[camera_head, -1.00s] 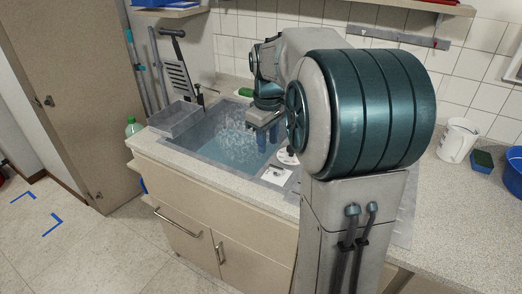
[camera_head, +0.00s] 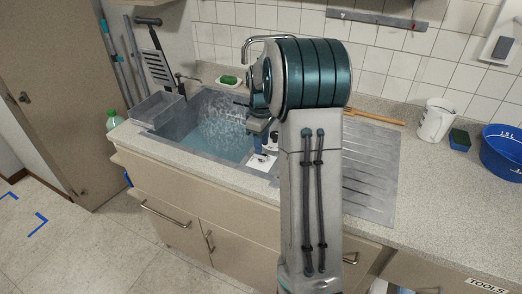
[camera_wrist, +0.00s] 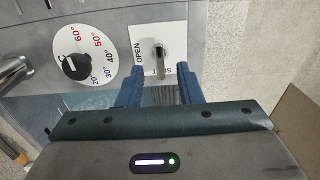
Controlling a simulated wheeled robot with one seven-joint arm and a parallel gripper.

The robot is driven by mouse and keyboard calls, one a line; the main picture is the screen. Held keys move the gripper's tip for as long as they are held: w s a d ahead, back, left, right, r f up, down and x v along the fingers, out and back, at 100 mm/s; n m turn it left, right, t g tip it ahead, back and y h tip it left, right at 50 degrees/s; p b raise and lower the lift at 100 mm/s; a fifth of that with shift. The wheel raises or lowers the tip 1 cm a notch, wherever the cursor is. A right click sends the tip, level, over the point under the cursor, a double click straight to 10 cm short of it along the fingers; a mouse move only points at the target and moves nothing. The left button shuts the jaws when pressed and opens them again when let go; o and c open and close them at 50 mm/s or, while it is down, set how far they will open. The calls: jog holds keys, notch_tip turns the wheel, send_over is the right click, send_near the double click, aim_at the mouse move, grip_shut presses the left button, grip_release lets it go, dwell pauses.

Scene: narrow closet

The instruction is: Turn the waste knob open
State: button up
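The waste knob (camera_wrist: 159,58) is a small metal lever on a white plate (camera_wrist: 169,28) marked OPEN and SHUT. Its lever extends toward the SHUT lettering, at the bottom in the wrist view. My gripper (camera_wrist: 159,71) is open, with one blue finger on each side of the lever's lower end. I see gaps between the fingers and the lever; contact is not clear.
A temperature dial (camera_wrist: 75,65) is left of the plate. The sink basin (camera_head: 205,135) holds water. A faucet (camera_head: 262,40) stands behind my arm. A ribbed drainboard (camera_head: 368,175), a white jug (camera_head: 435,120) and a blue tub (camera_head: 503,155) are on the right.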

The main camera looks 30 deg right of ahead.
aim_at(260, 157)
jog(key=shift+f, duration=1.85)
grip_shut()
jog(key=shift+m, duration=0.3)
jog(key=m, duration=0.3)
jog(key=m+b, duration=0.1)
jog(key=m, duration=1.3)
jog(key=shift+m, duration=0.3)
